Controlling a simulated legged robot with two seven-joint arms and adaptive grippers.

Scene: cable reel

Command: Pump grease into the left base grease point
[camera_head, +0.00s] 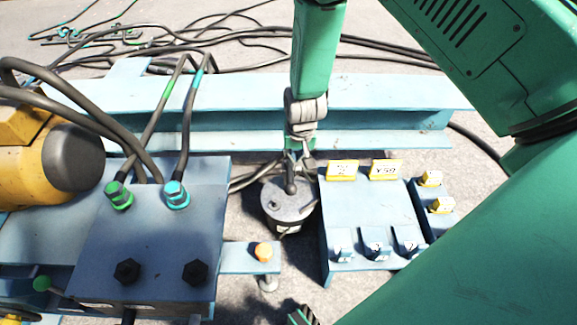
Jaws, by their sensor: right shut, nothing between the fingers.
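A round grey canister (290,207) with a flat lid stands on the ground in the middle of the head view. It may be the grease pump; I cannot be sure. My right gripper (291,184) points down over its lid, shut with nothing between the fingers. Whether the fingers touch the lid is unclear. I cannot tell whether this is the left base grease point.
A blue block (150,245) with a green hose fitting (118,195) and a cyan one (176,195) stands left, beside a yellow motor (55,165). A blue panel (365,215) with yellow labels stands right. A blue beam (220,92) and loose cables (230,33) lie behind.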

